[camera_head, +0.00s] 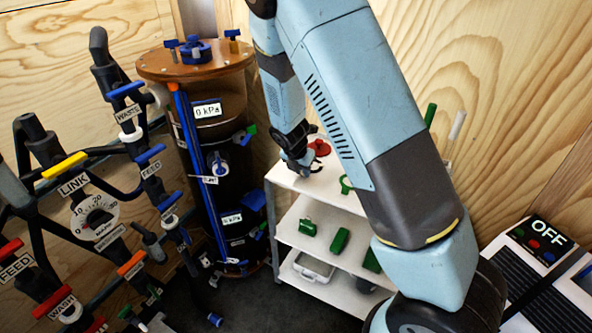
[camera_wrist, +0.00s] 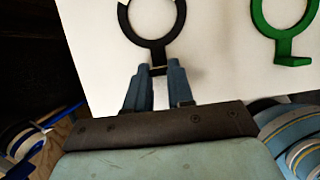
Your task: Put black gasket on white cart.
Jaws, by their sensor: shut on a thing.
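The black gasket (camera_wrist: 152,44), a ring with a short tab, is at the top of the wrist view. My gripper (camera_wrist: 158,75) is shut on its tab. Behind the ring is the white top shelf of the cart; I cannot tell whether the ring touches it. In the head view my gripper (camera_head: 303,170) is over the left part of the white cart's (camera_head: 325,205) top shelf. The gasket is hard to make out there against the dark gripper.
A green gasket (camera_wrist: 283,30) lies on the top shelf to the right, also seen in the head view (camera_head: 346,185). A red part (camera_head: 319,147) is at the shelf's back. Green parts (camera_head: 340,240) lie on the middle shelf. A dark filter column (camera_head: 222,150) stands left of the cart.

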